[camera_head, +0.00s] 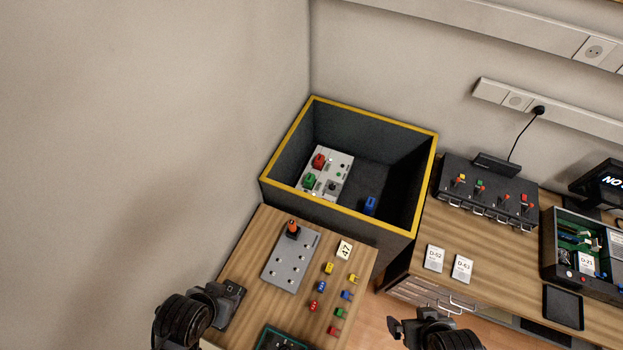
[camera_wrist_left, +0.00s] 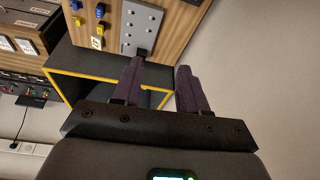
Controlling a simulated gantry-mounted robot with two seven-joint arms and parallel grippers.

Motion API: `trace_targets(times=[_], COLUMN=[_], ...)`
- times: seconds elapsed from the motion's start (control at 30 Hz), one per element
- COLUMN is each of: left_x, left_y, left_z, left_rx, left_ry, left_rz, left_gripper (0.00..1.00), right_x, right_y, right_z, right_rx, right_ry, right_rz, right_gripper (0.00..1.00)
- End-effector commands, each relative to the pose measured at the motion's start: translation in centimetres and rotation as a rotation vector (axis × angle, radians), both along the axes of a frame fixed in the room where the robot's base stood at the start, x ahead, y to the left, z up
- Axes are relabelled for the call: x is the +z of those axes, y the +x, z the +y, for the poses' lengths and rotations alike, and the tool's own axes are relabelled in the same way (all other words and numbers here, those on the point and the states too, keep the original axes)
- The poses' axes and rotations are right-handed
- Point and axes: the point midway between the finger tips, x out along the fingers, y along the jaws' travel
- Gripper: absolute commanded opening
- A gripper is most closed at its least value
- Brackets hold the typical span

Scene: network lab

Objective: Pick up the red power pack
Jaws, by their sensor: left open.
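A red block (camera_head: 318,160), which looks like the red power pack, sits on a white panel (camera_head: 338,172) inside the dark bin with a yellow rim (camera_head: 372,118). A green block (camera_head: 309,181) sits beside it on the panel. My left gripper (camera_head: 232,290) is over the left edge of the wooden table, well apart from the bin and the red block. In the left wrist view its two fingers (camera_wrist_left: 160,78) are apart with nothing between them. My right gripper (camera_head: 394,326) is at the bottom edge, right of the table, and its jaws are unclear.
A blue block (camera_head: 370,205) lies on the bin floor. The wooden table (camera_head: 262,215) holds a grey plate (camera_head: 290,260) with an orange-topped black part (camera_head: 292,229), and several small coloured connectors. A bench with a black switch box (camera_head: 487,190) stands right. The bin's walls are high.

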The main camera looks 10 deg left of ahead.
Motion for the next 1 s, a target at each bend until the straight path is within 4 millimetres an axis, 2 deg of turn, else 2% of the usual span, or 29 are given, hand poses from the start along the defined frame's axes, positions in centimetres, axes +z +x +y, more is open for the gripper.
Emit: trace_targets(times=[0.47,0.8,0.83,1.0], left_x=[0.04,0.04,0.04,0.03], left_y=[0.03,0.03,0.03,0.01], left_z=[-0.28,-0.3,-0.29,-0.18], left_rx=[0.008,0.008,0.008,0.005], left_ry=[-0.012,-0.013,-0.012,-0.007], left_rz=[0.0,0.0,0.0,0.0], left_gripper=[0.43,0.95,0.98,0.98], right_x=[0.0,0.0,0.0,0.0], right_y=[0.0,0.0,0.0,0.0], right_z=[0.0,0.0,0.0,0.01], right_rx=[0.0,0.0,0.0,0.0], right_ry=[0.0,0.0,0.0,0.0], right_rz=[0.0,0.0,0.0,0.0], right_gripper=[1.0,1.0,1.0,1.0])
